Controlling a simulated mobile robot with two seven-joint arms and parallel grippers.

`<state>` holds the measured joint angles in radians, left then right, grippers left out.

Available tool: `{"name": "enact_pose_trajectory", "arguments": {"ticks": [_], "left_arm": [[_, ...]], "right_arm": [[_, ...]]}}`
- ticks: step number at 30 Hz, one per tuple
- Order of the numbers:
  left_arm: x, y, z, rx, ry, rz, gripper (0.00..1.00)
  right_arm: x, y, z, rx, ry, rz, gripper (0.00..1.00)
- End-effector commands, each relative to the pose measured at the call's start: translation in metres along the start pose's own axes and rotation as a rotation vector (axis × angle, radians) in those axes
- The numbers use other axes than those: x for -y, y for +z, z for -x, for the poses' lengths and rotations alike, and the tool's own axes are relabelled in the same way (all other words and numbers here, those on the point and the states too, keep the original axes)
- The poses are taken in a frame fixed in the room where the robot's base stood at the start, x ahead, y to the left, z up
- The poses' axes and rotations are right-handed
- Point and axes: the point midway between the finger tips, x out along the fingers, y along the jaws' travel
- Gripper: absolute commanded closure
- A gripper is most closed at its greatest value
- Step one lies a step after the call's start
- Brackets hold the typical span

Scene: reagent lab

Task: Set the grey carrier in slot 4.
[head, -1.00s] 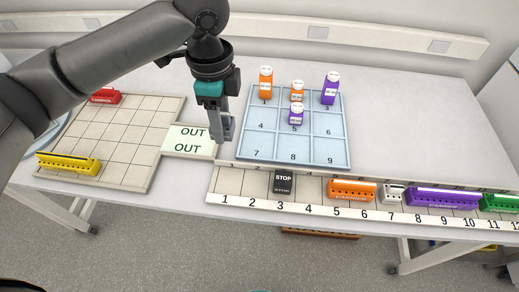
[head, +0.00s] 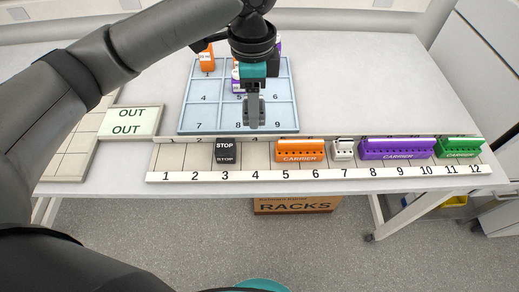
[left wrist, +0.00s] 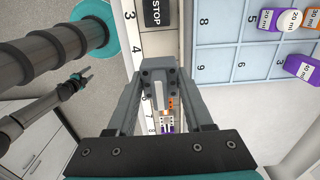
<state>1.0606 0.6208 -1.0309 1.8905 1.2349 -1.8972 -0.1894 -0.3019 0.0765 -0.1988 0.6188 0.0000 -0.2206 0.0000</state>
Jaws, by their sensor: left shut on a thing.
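My left gripper (head: 254,122) is shut on a small grey block, the grey carrier (head: 254,108). In the head view it hangs over the front edge of the blue tray, behind slot 4. In the left wrist view the carrier (left wrist: 160,76) sits between the two fingers, which partly hide it. Slot 4 (head: 256,156) is empty, between the black STOP block (head: 226,151) at slot 3 and the orange carrier (head: 300,150) at slots 5 and 6. My right gripper (left wrist: 80,78) shows small at the left of the left wrist view; its jaw state is unclear.
A pale small carrier (head: 342,150) stands at slot 7, then purple (head: 397,149) and green (head: 460,148) carriers. Slots 1 and 2 are free. Bottles stand in the blue tray (head: 205,117), partly behind my arm. An OUT tile (head: 128,122) lies left.

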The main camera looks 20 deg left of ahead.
Motion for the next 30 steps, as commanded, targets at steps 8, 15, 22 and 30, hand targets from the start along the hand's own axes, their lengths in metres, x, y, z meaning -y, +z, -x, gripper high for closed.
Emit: {"name": "enact_pose_trajectory", "arguments": {"ticks": [8, 15, 22, 30], "left_arm": [[0.0, 0.0, -0.067, 0.001, 0.001, 0.0, 1.0], [0.0, 0.0, -0.088, 0.001, 0.0, 0.0, 1.0], [0.0, 0.0, -0.128, 0.001, 0.0, -0.001, 1.0], [0.0, 0.0, -0.137, 0.0, -0.002, -0.001, 1.0]], "right_arm": [[0.004, -0.001, -0.014, -0.004, -0.005, -0.001, 0.5], [0.0, -0.001, -0.018, -0.004, 0.0, 0.002, 0.5], [-0.003, 0.001, -0.026, -0.004, 0.004, 0.004, 0.5], [-0.003, 0.0, -0.027, -0.004, 0.004, 0.004, 0.5]]}}
